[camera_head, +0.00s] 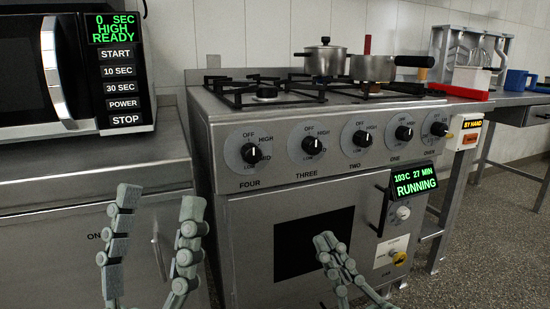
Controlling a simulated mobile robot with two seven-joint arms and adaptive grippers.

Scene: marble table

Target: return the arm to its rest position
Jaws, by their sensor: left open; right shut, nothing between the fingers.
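My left gripper (156,205) is at the lower left, in front of the metal cabinet under the microwave. Its two grey fingers stand apart with nothing between them. My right gripper (326,240) is in front of the oven door, right of the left gripper. Its fingers are together and hold nothing. Both grippers point upward, and the arms behind them are mostly below the picture's edge.
A stove (330,135) with several knobs fills the middle. Two pots (325,63) (373,69) stand on its burners. The oven display (413,183) reads RUNNING. A microwave (75,70) stands at left on a metal counter (90,168). Open floor (500,230) lies at right.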

